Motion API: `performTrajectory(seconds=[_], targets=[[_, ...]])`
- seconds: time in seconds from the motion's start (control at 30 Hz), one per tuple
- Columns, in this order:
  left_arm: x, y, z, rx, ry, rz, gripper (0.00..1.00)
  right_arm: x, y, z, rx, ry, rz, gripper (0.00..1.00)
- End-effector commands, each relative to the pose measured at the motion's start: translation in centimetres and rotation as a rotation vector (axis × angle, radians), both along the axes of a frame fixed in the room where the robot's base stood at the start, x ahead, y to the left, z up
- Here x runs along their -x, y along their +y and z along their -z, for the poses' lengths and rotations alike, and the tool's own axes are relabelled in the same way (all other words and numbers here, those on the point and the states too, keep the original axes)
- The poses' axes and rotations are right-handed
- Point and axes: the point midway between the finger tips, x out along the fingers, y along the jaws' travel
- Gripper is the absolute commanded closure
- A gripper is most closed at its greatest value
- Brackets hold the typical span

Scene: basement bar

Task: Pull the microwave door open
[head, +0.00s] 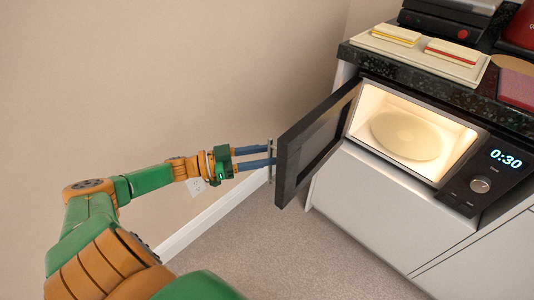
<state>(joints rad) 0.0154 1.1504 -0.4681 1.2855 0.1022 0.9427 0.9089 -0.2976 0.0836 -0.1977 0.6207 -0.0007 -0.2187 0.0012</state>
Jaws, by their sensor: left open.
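The microwave (480,170) is built into the cabinet under a dark counter at the right. Its door (303,150) is swung wide open to the left, and the lit cavity with a round plate (405,136) shows. The door handle (271,160) is a thin upright bar on the door's outer side. My left gripper (272,157) reaches in from the left, its two blue fingers apart, one above the other, with the tips at the handle. Whether the fingers touch the handle cannot be told. My right gripper is not in view.
The dark countertop (450,92) holds a cream tray (420,57) with two small blocks, dark appliances behind and red items at the right. White cabinet fronts (370,205) stand below. A beige wall (180,80) is behind my arm. The carpet floor (280,250) is clear.

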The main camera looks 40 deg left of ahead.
Motion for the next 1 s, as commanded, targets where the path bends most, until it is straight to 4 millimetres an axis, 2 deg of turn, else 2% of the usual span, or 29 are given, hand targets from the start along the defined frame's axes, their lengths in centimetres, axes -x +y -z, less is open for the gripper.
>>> performTrajectory(seconds=[0.2,0.3,0.77,0.83,0.87,0.97,1.0], targets=[[3.4,3.1,0.0,-0.003,0.005,-0.002,0.56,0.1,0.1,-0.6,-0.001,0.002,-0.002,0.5],[4.4,4.0,0.0,-0.001,0.003,-0.001,0.56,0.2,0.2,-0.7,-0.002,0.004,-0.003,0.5],[4.7,4.3,0.0,-0.001,0.0,-0.003,0.56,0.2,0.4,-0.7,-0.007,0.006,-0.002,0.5],[4.4,4.7,1.4,-0.014,0.011,-0.051,0.56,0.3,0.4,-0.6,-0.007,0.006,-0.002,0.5],[4.2,5.1,2.7,-0.029,0.024,-0.097,0.56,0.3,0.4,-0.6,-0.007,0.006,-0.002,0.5],[4.3,7.2,10.6,-0.13,0.136,-0.335,0.56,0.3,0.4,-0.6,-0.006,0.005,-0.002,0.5],[5.2,7.7,14.8,-0.188,0.216,-0.433,0.56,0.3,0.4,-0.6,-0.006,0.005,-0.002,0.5]])
